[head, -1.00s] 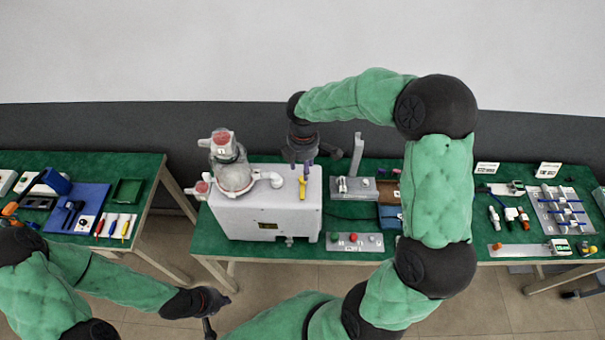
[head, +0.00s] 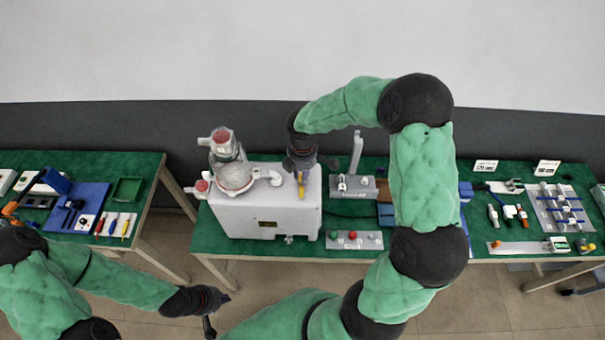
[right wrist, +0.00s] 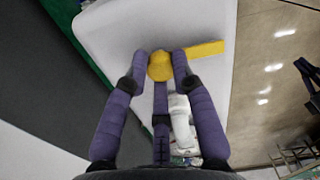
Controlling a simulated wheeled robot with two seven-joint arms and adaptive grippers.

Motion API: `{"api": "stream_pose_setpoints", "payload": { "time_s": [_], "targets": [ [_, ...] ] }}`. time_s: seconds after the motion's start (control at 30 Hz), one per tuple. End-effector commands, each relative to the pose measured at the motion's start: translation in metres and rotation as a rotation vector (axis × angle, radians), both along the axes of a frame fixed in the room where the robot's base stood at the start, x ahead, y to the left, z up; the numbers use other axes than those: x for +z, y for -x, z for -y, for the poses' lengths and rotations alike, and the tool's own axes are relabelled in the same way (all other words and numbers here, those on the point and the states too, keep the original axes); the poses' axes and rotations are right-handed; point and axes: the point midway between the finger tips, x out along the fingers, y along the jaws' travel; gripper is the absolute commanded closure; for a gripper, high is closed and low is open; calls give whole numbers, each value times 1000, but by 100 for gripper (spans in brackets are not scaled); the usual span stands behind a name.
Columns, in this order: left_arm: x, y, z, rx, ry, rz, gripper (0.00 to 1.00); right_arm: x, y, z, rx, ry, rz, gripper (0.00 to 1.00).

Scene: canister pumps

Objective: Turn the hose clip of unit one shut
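Unit one looks to be the white box-shaped pump (head: 265,212) on the middle bench, with a red-topped canister (head: 222,138) marked 1. A yellow lever with a round hub stands on its top right (head: 301,190); I take it for the hose clip. In the right wrist view the lever (right wrist: 205,48) points right from its hub. My right gripper (head: 300,172) is directly above it. In the right wrist view its purple fingers (right wrist: 160,62) stand apart around the hub; a firm hold is not clear. My left gripper (head: 209,312) hangs in front of the bench, away from the pump; its fingers are unclear.
A panel with red and green buttons (head: 354,240) lies right of the pump, near a grey post (head: 357,152). The left bench holds a blue mat (head: 78,208) with tools. A rack (head: 563,208) is on the right bench. Floor separates the left and middle benches.

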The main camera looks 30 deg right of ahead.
Motion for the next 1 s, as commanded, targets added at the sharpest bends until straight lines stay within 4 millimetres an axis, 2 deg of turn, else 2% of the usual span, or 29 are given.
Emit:
{"api": "stream_pose_setpoints", "payload": {
  "time_s": [0.27,0.47,1.0],
  "targets": [
    [-2,0,0,0,0,0,100,-1,0,1,-21,1,0,100],
    [-9,0,0,0,0,0,100,-1,0,1,-107,1,0,100],
    [-42,0,0,0,0,0,100,-2,1,1,-585,2,1,100]
  ]
}}
